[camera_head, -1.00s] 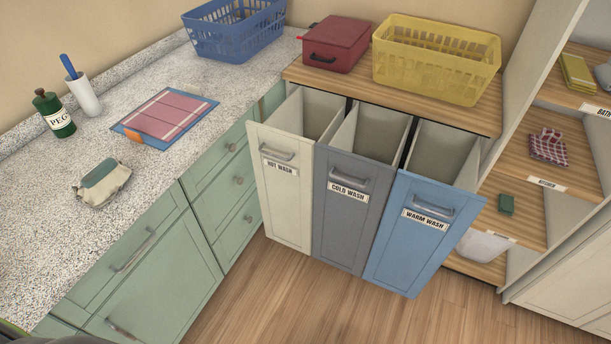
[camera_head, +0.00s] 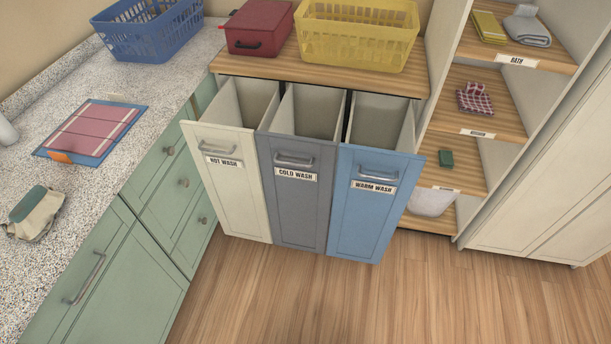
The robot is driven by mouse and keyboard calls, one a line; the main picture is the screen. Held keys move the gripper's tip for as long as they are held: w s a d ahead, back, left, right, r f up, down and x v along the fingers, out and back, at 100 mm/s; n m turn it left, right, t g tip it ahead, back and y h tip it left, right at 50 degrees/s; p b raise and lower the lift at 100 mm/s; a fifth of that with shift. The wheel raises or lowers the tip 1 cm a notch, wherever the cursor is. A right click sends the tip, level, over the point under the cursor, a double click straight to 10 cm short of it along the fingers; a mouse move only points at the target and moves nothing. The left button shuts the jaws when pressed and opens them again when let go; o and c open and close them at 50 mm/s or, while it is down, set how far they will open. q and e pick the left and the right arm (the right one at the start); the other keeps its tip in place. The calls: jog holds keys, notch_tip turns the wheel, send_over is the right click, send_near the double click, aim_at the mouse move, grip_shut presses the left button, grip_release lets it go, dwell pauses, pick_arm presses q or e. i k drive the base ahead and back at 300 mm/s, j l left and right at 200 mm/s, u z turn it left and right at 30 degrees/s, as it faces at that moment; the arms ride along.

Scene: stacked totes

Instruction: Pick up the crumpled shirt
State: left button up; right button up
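No thing in view is plainly a crumpled shirt. A cream bundle with a green top (camera_head: 36,214) lies on the speckled counter at the left; I cannot tell whether it is cloth or a bag. A rumpled red checked cloth (camera_head: 474,98) lies on the middle shelf at the right. A flat red striped cloth (camera_head: 95,128) lies on a blue board on the counter. Neither of my grippers is in view.
Three tilted-out bins stand open: hot wash (camera_head: 228,190), cold wash (camera_head: 294,195) and warm wash (camera_head: 372,205). A blue basket (camera_head: 152,32), a red box (camera_head: 258,27) and a yellow basket (camera_head: 357,38) stand above. The wooden floor (camera_head: 400,300) in front is clear.

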aim_at(32, 215)
jog(key=u, duration=1.75)
